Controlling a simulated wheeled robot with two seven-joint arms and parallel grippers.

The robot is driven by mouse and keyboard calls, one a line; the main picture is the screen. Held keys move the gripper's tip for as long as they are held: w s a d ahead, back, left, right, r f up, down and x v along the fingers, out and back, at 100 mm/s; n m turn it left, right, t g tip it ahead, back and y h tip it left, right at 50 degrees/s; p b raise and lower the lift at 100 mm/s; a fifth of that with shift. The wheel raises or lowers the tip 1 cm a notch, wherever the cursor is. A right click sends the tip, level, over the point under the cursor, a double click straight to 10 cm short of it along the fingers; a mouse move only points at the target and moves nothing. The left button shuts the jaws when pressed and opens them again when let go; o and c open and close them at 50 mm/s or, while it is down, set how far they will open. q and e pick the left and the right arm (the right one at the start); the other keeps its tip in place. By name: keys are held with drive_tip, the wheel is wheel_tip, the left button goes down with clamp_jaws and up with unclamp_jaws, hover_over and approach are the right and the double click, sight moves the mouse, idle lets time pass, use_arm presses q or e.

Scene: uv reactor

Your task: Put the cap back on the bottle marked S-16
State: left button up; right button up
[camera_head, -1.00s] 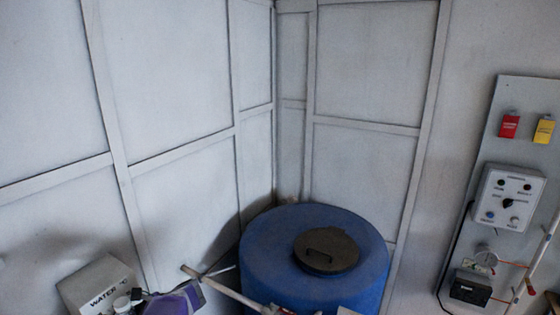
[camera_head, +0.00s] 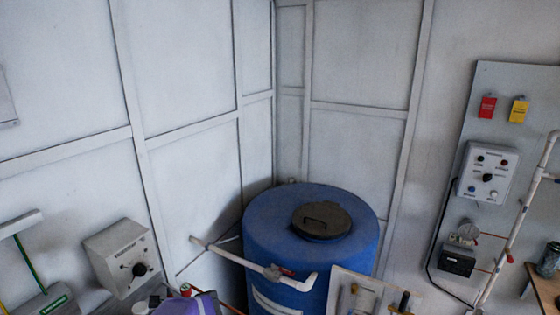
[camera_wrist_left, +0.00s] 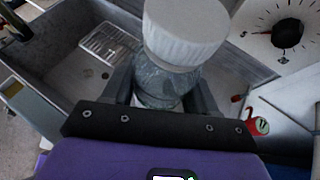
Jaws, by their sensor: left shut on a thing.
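A clear bottle (camera_wrist_left: 165,85) with a ribbed white cap (camera_wrist_left: 187,28) on its top fills the upper middle of the left wrist view. My left gripper (camera_wrist_left: 163,95) is shut on the bottle's body, with a dark finger on each side. No marking on the bottle is readable, so I cannot tell whether it is S-16. My right gripper is not in view. No loose cap is identifiable.
A grey basin (camera_wrist_left: 60,50) with a metal drain rack (camera_wrist_left: 110,45) lies below the bottle. A dial box (camera_head: 122,258) is at the left wall. A blue barrel (camera_head: 270,235) stands in the corner behind a white pipe (camera_head: 235,259). A control panel (camera_head: 488,170) hangs at right.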

use_arm(q)
drive_tip(key=s+d+f+m+t+h+b, duration=0.1)
drive_tip(key=s+d+f+m+t+b, duration=0.2)
drive_tip(key=d+f+b, duration=0.2)
drive_tip(key=s+d+f+m+t+h+b, duration=0.1)
drive_tip(key=s+d+f+m+t+b, duration=0.3)
drive_tip(key=d+f, duration=0.8)
drive_tip(key=d+b, duration=0.2)
drive_tip(key=d, duration=0.1)
drive_tip(key=shift+f+t+h, duration=0.3)
drive_tip(key=shift+h, duration=0.1)
drive_tip(key=shift+s+m+b, duration=0.1)
drive_tip(key=shift+m+b, duration=0.2)
drive_tip(key=w+d+f+m+t+h, duration=0.2)
drive_tip(key=d+m+t+h, duration=0.2)
drive_tip(key=d, duration=0.9)
drive_tip(key=m+h, duration=0.3)
drive_tip(key=m, duration=0.1)
drive_tip(key=shift+d, duration=0.3)
